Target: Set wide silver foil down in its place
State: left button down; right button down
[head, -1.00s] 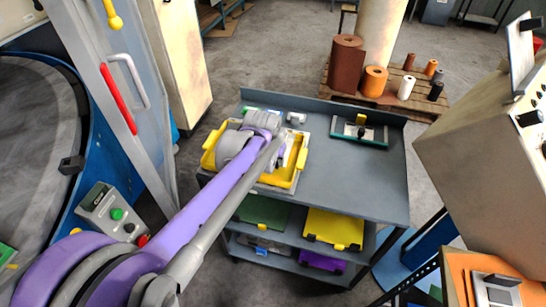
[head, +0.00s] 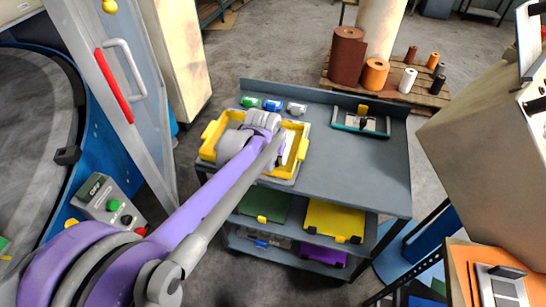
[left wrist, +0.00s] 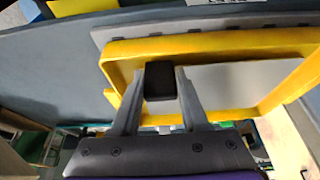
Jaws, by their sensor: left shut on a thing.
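My left gripper (left wrist: 155,90) is shut on a small black block (left wrist: 160,80), which sits between its fingers at a yellow frame. The yellow frame (left wrist: 215,45) has a flat grey panel (left wrist: 245,85) inside it. In the head view the yellow frame (head: 208,148) is at the left of the trolley top (head: 350,170), with my left arm and wrist over its middle. The wrist hides the fingertips there. I cannot tell which part is the wide silver foil. A small silver-grey roll (head: 297,108) stands behind the frame. My right gripper is not in view.
A green roll (head: 249,102) and a blue roll (head: 273,105) lie beside the silver-grey one. A teal-edged die (head: 345,127) is at the back right. The trolley top's right front is bare. A grey machine (head: 485,130) stands close at right.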

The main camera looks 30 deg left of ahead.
pick_arm(q)
jog(key=shift+f, duration=0.45)
jog(key=shift+c, duration=1.6)
grip_release()
jog(key=v, duration=1.1)
jog(key=s+d+f+m+p, duration=0.1)
jog(key=s+d+f+p, duration=0.1)
jog(key=s, duration=0.6)
jog(key=s+d+f+m+t+h+p, duration=0.1)
jog(key=s+d+f+p, duration=0.2)
jog(key=s+d, duration=0.4)
jog(key=shift+s+f+m, duration=0.3)
jog(key=shift+s+f, duration=0.6)
jog(key=shift+s, duration=0.15)
